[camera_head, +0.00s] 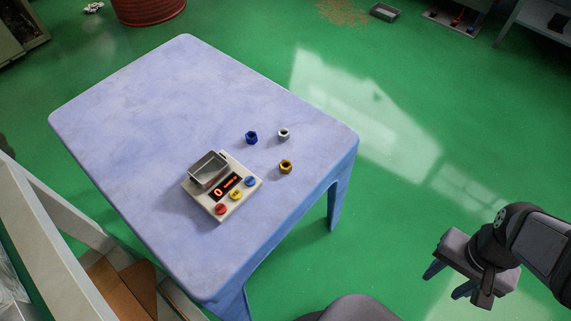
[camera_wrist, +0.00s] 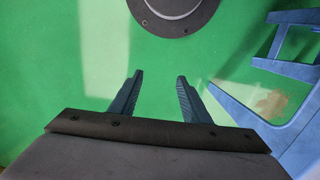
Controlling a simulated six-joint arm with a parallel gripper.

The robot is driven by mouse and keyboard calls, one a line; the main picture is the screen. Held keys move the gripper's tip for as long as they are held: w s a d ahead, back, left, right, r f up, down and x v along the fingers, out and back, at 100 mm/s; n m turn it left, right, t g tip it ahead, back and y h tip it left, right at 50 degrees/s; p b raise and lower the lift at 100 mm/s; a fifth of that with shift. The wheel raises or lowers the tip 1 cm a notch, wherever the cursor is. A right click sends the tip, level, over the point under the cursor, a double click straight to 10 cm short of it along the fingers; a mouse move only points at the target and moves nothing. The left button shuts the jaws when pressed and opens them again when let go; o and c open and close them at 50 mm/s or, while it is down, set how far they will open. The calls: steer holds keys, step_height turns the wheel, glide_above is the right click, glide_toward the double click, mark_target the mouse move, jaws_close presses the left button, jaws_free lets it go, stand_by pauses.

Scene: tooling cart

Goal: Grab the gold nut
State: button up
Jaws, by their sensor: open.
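The gold nut (camera_head: 286,167) lies on the blue table (camera_head: 130,90), near its right edge. A blue nut (camera_head: 251,137) and a silver nut (camera_head: 284,133) lie close behind it. My gripper (camera_head: 449,282) is off to the right of the table, over the green floor, well apart from the nuts. In the wrist view my gripper (camera_wrist: 158,80) shows two separated fingers with nothing between them. No nut shows in the wrist view.
A scale (camera_head: 240,203) with a metal tray (camera_head: 209,169) and coloured buttons stands on the table, left of the gold nut. Its display reads 0. The table's back left part is clear. Table legs (camera_wrist: 262,95) show at right in the wrist view.

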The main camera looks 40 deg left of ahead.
steer(key=w+a+r+t+h+p, duration=0.15)
steer(key=w+a+h, duration=0.25)
steer(key=a, duration=0.6)
steer(key=t+y+p, duration=0.1)
steer(key=t+y, duration=0.4)
steer(key=t, duration=0.6)
glide_toward(284, 166)
steer(key=shift+w+a+f, duration=0.1)
steer(key=shift+w+a, duration=0.05)
steer(key=shift+w, duration=0.45)
steer(key=shift+f+x, duration=0.2)
steer(key=shift+x, duration=3.55)
steer(key=shift+s, duration=0.1)
jaws_close()
